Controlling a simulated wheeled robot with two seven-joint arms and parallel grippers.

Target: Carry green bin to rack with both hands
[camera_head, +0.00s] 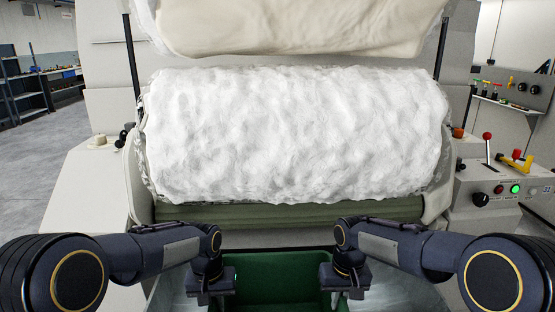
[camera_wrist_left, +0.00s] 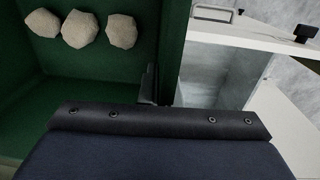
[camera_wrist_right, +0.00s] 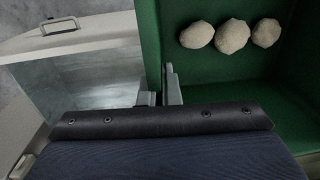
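The green bin (camera_head: 275,280) is at the bottom middle of the head view, between my two arms, its lower part cut off. Three pale lumps (camera_wrist_left: 79,30) lie in it in a row; they also show in the right wrist view (camera_wrist_right: 230,36). My left gripper (camera_head: 212,294) is at its left side wall, fingers close together at the rim (camera_wrist_left: 152,88), partly hidden. My right gripper (camera_head: 346,292) is at its right side wall, with one finger inside and one outside the rim (camera_wrist_right: 162,92). Both look shut on the bin walls.
A carding machine with a white fibre roll (camera_head: 295,135) stands directly ahead. A control panel with levers and a green button (camera_head: 515,188) is at the right. Dark shelving (camera_head: 30,90) stands far back left, with open grey floor (camera_head: 45,165) before it.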

